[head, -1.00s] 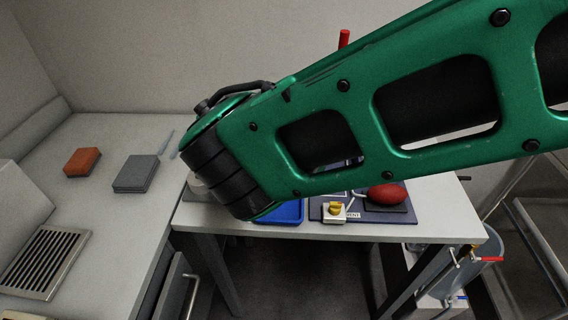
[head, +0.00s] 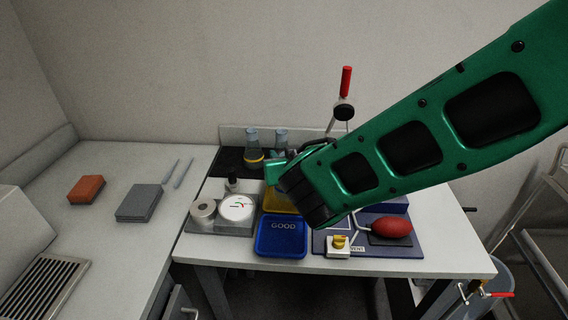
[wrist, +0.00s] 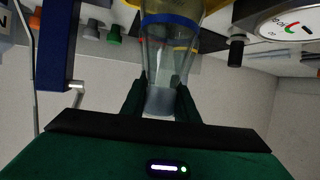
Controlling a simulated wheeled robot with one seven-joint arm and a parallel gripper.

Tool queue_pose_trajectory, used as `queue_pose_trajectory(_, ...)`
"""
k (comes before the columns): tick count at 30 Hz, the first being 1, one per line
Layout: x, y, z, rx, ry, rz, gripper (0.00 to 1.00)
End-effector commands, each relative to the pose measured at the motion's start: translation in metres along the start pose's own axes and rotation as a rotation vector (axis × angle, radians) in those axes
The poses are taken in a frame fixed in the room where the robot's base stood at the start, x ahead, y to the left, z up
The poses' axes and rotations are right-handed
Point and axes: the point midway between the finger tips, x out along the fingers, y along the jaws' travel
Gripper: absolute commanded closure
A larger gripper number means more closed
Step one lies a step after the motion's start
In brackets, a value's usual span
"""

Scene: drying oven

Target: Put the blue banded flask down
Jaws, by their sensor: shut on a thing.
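In the wrist view, my gripper (wrist: 160,103) is shut on the neck of a clear glass flask with a blue band (wrist: 170,19), its body reaching toward the top edge. Yellow shows around and through the glass. In the head view, the green hand is above the yellow tray (head: 280,202), behind the blue GOOD tray (head: 282,251). My arm hides the fingertips there, and I cannot make out the held flask. Whether its base touches anything cannot be told.
A yellow-banded flask (head: 253,158) and another glass vessel (head: 281,138) stand at the back. A red bulb (head: 391,227) lies right.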

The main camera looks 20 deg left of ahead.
Motion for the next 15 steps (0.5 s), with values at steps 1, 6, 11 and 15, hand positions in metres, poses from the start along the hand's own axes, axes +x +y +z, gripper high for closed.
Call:
queue_pose_trajectory(1,0.003,0.000,0.009,-0.003,-0.004,0.000,1.00)
queue_pose_trajectory(6,0.009,0.000,0.023,-0.001,-0.001,0.000,1.00)
queue_pose_trajectory(11,0.009,0.000,0.022,0.000,0.000,0.000,1.00)
queue_pose_trajectory(15,0.010,0.000,0.024,-0.001,-0.001,0.001,1.00)
